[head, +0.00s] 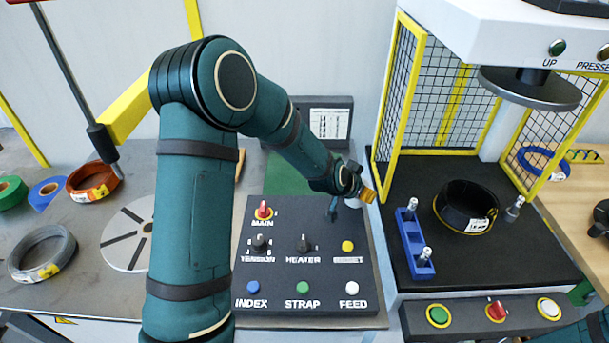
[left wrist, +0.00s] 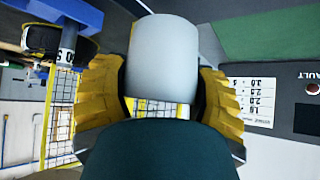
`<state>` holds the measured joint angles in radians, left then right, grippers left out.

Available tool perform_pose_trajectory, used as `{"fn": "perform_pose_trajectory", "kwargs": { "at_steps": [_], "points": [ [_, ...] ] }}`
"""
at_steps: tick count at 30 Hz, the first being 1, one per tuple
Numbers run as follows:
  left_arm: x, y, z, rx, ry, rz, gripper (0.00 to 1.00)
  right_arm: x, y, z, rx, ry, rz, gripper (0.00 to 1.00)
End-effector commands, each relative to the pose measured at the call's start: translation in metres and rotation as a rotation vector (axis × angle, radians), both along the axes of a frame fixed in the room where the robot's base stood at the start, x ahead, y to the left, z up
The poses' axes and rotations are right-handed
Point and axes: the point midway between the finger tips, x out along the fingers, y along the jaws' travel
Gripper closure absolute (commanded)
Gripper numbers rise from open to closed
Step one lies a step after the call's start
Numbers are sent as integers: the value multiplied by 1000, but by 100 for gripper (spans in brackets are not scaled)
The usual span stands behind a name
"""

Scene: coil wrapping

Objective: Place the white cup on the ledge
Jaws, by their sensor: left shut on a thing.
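The white cup (left wrist: 163,55) is between the two yellow ribbed fingers of my left gripper (left wrist: 160,98) in the left wrist view, and the fingers are shut on its sides. In the head view my left gripper (head: 356,188) is over the far right corner of the control panel (head: 320,273). Only a small pale part of the cup (head: 353,203) shows there, the rest being hidden by the gripper. I cannot tell for sure which surface is the ledge. My right gripper is out of view.
A press with a yellow-framed mesh guard (head: 447,85) stands to the right. A black coil (head: 466,206) and a blue holder (head: 414,243) lie on its dark bed. A grey coil (head: 42,252) and an orange coil (head: 94,182) lie on the left. A dark board (head: 322,120) stands behind.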

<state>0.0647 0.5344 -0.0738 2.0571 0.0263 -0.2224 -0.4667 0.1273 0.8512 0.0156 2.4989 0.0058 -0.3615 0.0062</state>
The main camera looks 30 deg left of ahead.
Motion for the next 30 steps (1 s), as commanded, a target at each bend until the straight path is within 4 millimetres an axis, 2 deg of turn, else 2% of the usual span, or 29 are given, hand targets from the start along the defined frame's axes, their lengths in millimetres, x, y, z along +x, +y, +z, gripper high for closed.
{"fn": "perform_pose_trajectory", "kwargs": {
  "at_steps": [6,11,15,24,30],
  "points": [
    [33,35,3,0,0,-28,73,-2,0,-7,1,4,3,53],
    [52,65,9,0,3,-47,73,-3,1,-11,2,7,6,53],
    [66,98,16,0,4,-56,73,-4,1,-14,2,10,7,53],
    [80,176,34,1,8,-52,73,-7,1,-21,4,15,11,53],
    [80,206,42,2,11,-50,73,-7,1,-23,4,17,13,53]
  ]
}}
